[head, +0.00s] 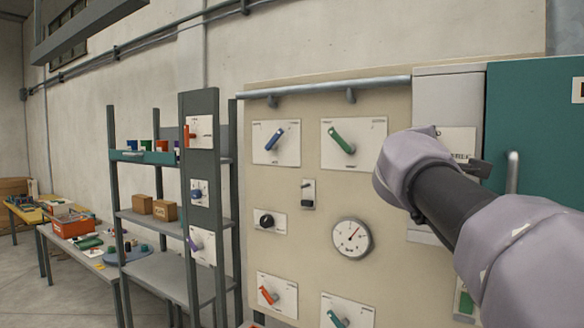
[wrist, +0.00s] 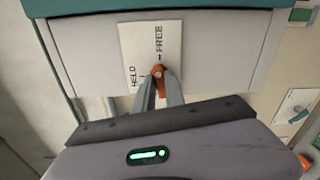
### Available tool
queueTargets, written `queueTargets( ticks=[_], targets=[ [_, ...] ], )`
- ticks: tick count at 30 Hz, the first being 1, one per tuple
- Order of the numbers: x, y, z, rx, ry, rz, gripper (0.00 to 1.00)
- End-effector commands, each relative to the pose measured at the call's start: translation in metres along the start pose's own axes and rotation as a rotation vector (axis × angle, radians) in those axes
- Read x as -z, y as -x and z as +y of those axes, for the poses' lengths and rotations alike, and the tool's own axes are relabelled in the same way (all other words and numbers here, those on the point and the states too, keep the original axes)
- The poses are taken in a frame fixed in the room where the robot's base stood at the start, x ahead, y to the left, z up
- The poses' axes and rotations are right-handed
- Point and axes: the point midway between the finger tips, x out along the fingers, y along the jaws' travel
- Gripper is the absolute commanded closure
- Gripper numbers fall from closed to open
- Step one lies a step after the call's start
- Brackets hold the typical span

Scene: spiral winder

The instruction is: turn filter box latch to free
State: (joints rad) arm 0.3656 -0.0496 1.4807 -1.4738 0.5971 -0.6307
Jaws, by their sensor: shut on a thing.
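The filter box latch (wrist: 158,71) is a small orange handle on a white plate (wrist: 135,45) marked HELD and FREE in the wrist view. The plate is on the grey filter box (wrist: 215,45). My gripper (wrist: 159,88) is shut on the latch, one grey finger on each side. The fingers hide much of the handle, so I cannot tell which mark it points to. In the head view the plate (head: 460,137) shows partly beside my wrist, and the latch is hidden behind my arm. The grey filter box (head: 440,95) shows above it.
A beige panel (head: 310,210) with several coloured handles and a gauge (head: 351,238) stands left of my arm. A teal cabinet (head: 530,130) with a light vertical handle (head: 513,172) is close on the right. Shelves (head: 170,215) stand further left.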

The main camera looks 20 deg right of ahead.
Motion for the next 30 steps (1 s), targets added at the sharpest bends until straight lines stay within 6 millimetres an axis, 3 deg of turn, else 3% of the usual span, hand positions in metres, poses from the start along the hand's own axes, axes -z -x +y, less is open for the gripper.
queueTargets(
  ticks=[12,29,30],
  targets=[
    [0.0004,-0.0005,-0.0028,0.002,-0.180,-0.001,1.00],
    [0.0001,-0.0003,-0.0019,0.002,-0.210,-0.001,1.00],
    [0.0001,-0.0004,-0.0019,0.002,-0.210,-0.001,0.83]
  ],
)
